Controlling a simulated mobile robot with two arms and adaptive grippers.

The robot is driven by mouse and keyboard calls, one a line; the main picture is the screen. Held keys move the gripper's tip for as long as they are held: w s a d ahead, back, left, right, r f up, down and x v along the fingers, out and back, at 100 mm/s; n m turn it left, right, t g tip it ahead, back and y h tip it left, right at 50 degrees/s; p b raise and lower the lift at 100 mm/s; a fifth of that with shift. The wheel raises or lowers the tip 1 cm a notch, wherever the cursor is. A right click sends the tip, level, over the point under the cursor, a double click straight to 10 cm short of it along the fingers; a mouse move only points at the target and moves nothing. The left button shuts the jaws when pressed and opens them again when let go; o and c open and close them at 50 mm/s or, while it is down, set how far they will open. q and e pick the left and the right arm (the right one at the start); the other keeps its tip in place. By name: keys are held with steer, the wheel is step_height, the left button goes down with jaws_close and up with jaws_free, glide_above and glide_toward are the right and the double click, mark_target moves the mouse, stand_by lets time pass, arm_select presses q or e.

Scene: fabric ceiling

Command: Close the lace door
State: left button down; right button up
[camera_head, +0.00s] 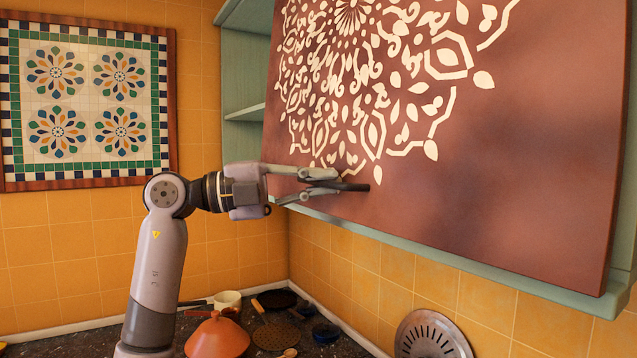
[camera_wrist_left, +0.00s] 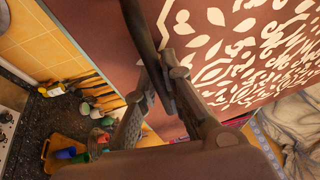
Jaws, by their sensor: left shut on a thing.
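The lace door (camera_head: 520,130) is a large reddish-brown panel with a white lace-like pattern on the teal wall cabinet (camera_head: 243,75). Shelf space shows past the door's left edge; I cannot tell exactly how far the door stands open. A dark bar handle (camera_head: 361,187) sits low on the door. My left gripper (camera_head: 325,181) is shut on the handle, its fingers around it. In the left wrist view the handle (camera_wrist_left: 138,25) runs between the fingers, with the door (camera_wrist_left: 100,40) close behind. My right gripper is not in view.
Below, a dark counter (camera_head: 90,343) holds an orange tagine (camera_head: 217,337), a small pot (camera_head: 228,302) and pans (camera_head: 276,335). A metal plate (camera_head: 430,335) leans on the yellow tiled wall. A framed tile panel (camera_head: 88,105) hangs at left.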

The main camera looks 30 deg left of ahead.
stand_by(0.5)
arm_select(q)
steer(key=shift+m+t+h, duration=0.3)
steer(key=shift+t+h, duration=0.1)
steer(key=shift+h, duration=0.1)
steer(key=w+d, duration=0.2)
steer(key=w, duration=0.1)
steer(key=w+d, duration=0.1)
steer(key=w, duration=0.1)
steer(key=shift+w+f, duration=0.1)
steer(key=shift+f, duration=0.2)
steer(key=c, duration=1.7)
jaws_free()
steer(key=shift+w+d+f, duration=0.15)
steer(key=shift+w, duration=0.1)
